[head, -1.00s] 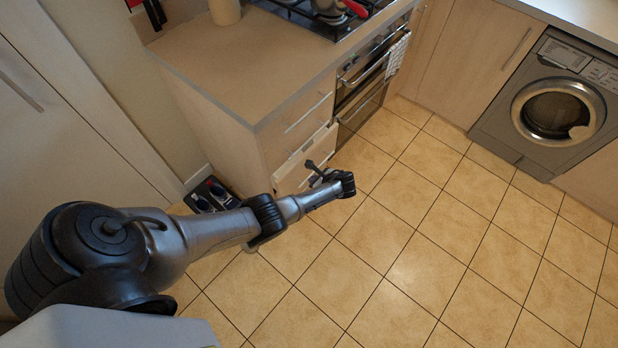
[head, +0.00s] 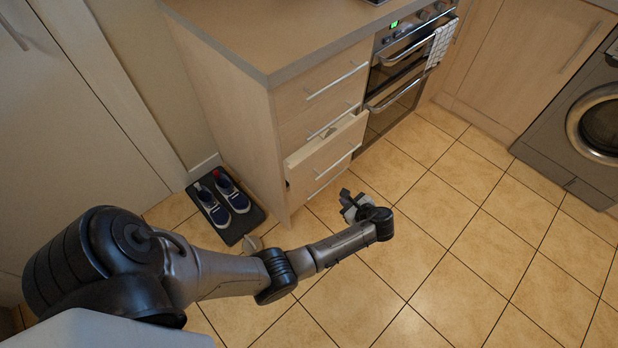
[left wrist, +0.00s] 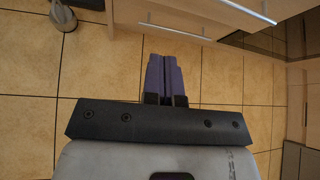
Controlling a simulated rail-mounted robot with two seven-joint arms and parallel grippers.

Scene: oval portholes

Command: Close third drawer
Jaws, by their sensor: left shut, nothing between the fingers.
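The third drawer (head: 326,158) of the wooden unit stands partly pulled out, its interior showing from above. Its front faces the open floor. My left gripper (head: 346,197) is shut and empty, low in front of the drawer unit and apart from the open drawer in the head view. In the left wrist view the closed purple fingers (left wrist: 166,76) point towards the base of the unit, over floor tiles. A drawer front with a bar handle (left wrist: 247,12) shows at the top of that view. My right gripper is not in view.
A worktop (head: 270,35) tops the unit, with closed drawers above the open one. An oven (head: 395,85) with a hanging towel (head: 440,42) is to the right. Shoes (head: 222,198) on a dark mat lie left of the unit. The tiled floor (head: 470,260) to the right is clear.

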